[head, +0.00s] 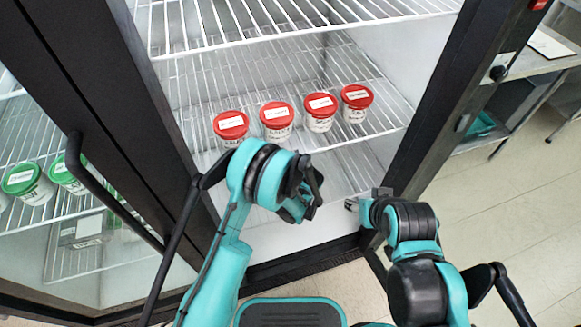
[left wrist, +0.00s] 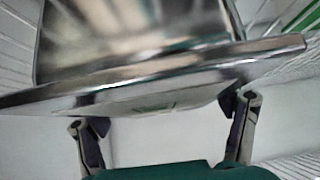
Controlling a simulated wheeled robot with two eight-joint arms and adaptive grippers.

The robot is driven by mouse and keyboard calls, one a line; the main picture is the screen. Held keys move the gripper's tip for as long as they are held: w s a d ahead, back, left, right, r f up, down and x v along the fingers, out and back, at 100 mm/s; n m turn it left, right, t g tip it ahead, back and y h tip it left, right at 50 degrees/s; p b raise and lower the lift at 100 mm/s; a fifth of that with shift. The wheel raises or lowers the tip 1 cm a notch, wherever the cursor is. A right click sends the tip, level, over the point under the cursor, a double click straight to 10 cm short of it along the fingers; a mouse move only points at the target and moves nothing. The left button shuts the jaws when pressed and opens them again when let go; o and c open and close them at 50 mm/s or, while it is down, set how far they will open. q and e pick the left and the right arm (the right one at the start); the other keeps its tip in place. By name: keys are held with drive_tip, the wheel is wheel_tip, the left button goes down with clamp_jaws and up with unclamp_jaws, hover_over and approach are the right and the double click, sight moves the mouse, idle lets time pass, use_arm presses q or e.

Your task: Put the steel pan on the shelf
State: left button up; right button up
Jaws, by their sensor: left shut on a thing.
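The steel pan (left wrist: 150,75) fills the upper part of the left wrist view, its shiny rim crossing between my fingers. My left gripper (left wrist: 168,118) is shut on it, with one finger at each side under the rim. The wire shelf (head: 250,160) with the tubs is inside the fridge, beyond my left arm. My right gripper (head: 366,203) is at the right of the opening, low down; whether its fingers are apart is unclear.
Several red-lidded tubs (head: 277,121) stand in a row on the middle shelf, with bare wire behind them. An upper wire shelf (head: 250,25) is empty in view. The dark door frame (head: 470,90) bounds the right. Green-lidded tubs (head: 22,182) show at left behind glass.

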use_arm(q)
drive_tip(key=o, duration=1.8)
drive_tip(key=shift+c, duration=0.2)
drive_tip(key=shift+r, duration=0.25)
drive_tip(key=p+v, duration=0.4)
drive_tip(key=v, duration=0.8)
